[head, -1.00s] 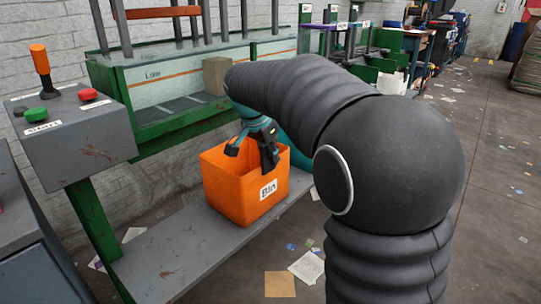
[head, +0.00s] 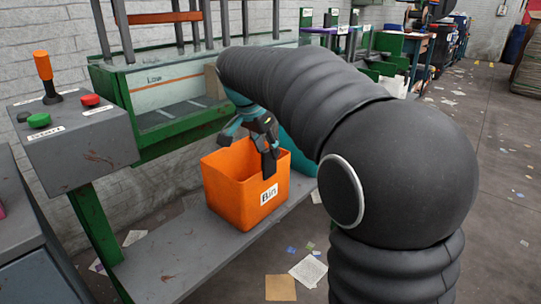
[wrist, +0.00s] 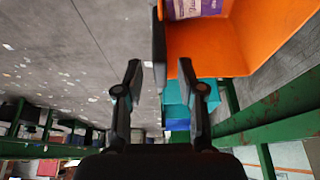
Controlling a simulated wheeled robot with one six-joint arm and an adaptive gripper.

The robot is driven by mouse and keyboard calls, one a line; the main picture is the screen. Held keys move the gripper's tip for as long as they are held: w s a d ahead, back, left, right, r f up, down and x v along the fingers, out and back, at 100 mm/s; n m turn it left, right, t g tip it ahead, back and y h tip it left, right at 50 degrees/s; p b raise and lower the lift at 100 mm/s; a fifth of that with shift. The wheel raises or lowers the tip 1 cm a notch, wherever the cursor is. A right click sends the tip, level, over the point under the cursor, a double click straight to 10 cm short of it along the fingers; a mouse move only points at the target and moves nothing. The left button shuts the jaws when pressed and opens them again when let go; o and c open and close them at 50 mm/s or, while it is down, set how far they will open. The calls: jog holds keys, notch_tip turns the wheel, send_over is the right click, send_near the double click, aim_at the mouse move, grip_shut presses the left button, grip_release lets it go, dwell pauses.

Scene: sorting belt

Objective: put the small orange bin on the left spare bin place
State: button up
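The orange bin (head: 228,192), with a white "Bin" label, stands upright on a low grey shelf (head: 185,260). In the wrist view the orange bin (wrist: 255,35) is at the upper right, with a purple printed item (wrist: 195,8) showing at its top edge. My gripper (head: 250,150) is over the bin, fingers pointing down and spread apart. One finger overlaps the bin's right front rim in the picture; I cannot tell whether it touches. In the wrist view my gripper (wrist: 160,80) has nothing visibly held between its fingers. I cannot make out a marked left spare bin place.
A teal bin (head: 300,163) is just behind the orange one, partly hidden by my arm. A green-framed belt station (head: 180,125) stands above the shelf. A grey control box (head: 80,150) is at left. Papers lie on the open floor at right.

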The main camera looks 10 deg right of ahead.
jog(key=v, duration=0.7)
jog(key=s+d+f+n+t+y, duration=0.1)
jog(key=s+f+n, duration=0.4)
jog(key=s, duration=0.9)
jog(key=s+d+f+n+t+y, duration=0.1)
jog(key=s+d+f+n+y, duration=0.1)
jog(key=s+f+n, duration=0.3)
jog(key=s+f+p, duration=0.1)
jog(key=s+f, duration=0.3)
jog(key=s, duration=0.4)
jog(key=shift+s+d+f+n+t, duration=0.2)
jog(key=shift+s+f+n+t, duration=0.15)
jog(key=shift+f+n+t, duration=0.05)
